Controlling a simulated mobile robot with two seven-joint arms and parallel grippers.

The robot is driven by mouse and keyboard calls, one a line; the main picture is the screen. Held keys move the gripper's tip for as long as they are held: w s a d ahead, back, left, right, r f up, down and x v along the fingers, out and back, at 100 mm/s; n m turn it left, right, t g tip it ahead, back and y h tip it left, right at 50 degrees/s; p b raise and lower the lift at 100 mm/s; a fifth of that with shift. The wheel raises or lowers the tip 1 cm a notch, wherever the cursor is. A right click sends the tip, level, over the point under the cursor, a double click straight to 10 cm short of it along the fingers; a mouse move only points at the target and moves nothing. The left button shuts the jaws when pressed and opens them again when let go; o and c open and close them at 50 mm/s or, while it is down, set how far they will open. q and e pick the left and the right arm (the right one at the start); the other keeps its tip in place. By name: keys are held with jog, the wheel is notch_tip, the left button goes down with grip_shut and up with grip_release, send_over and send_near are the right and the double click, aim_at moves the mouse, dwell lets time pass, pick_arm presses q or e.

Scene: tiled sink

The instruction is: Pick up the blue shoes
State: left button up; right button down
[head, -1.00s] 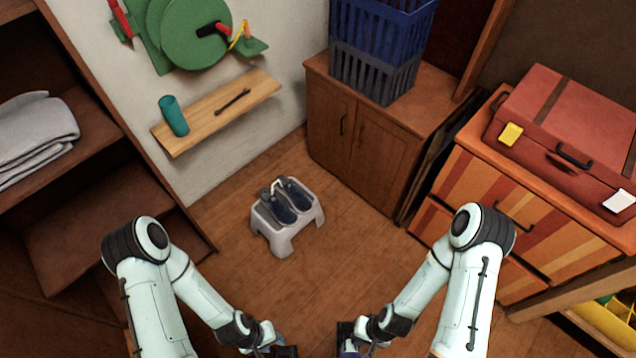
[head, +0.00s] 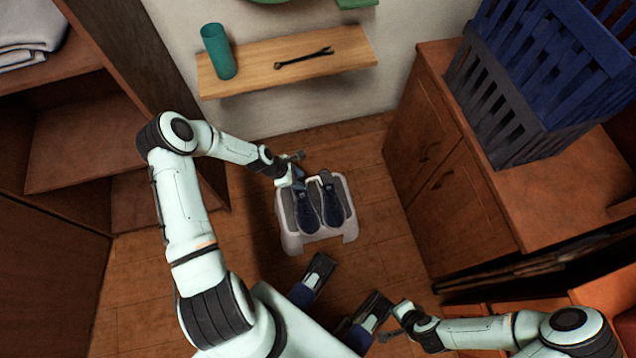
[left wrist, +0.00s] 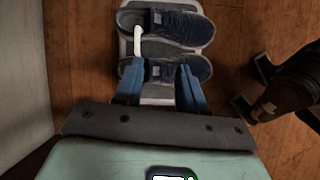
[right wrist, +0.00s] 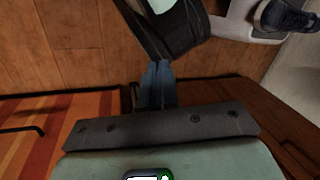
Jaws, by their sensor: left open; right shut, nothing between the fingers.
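Two dark blue shoes, the left one (head: 307,216) and the right one (head: 334,204), sit side by side on a white step stool (head: 291,243). In the left wrist view they are the far shoe (left wrist: 180,27) and the near shoe (left wrist: 160,70). My left gripper (head: 296,174) is at the wall-side end of the left shoe. Its blue fingers (left wrist: 160,82) are apart, reaching the near shoe's edge; contact is unclear. My right gripper (head: 392,334) is shut and empty, away from the stool; its fingers meet in the right wrist view (right wrist: 157,82). One shoe (right wrist: 288,16) shows there too.
A wooden shelf (head: 288,72) with a teal cup (head: 218,52) is on the wall behind the stool. A wooden cabinet (head: 440,195) with a crate (head: 510,112) stands right. Shelving is at left. Floor (head: 380,260) between stool and cabinet is clear.

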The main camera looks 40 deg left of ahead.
aim_at(312, 178)
pick_arm(q)
jog(key=shift+n, duration=0.7)
jog(key=w+f+b, duration=0.1)
jog(key=w+f, duration=0.1)
jog(key=f, duration=0.1)
jog(key=w+f+b, duration=0.2)
jog(key=f, duration=0.1)
jog(key=w+f+b, duration=0.1)
jog(key=w+f, duration=0.1)
jog(key=f, duration=0.1)
jog(key=shift+d+f, duration=0.2)
jog(key=shift+d, duration=0.2)
jog(key=shift+b+x, duration=0.65)
jog(key=shift+x, duration=0.4)
jog(key=shift+w+f, duration=0.1)
jog(key=shift+w, duration=0.2)
pick_arm(e)
jog(key=w+d+f+h, duration=0.1)
jog(key=w+d+f, duration=0.2)
jog(key=f, duration=0.4)
jog(key=shift+w+d+f+m+t, duration=0.2)
jog(key=shift+w+d+m+t, duration=0.05)
jog(key=shift+m+t, duration=0.05)
pick_arm(q)
jog(key=shift+c, duration=0.3)
grip_shut()
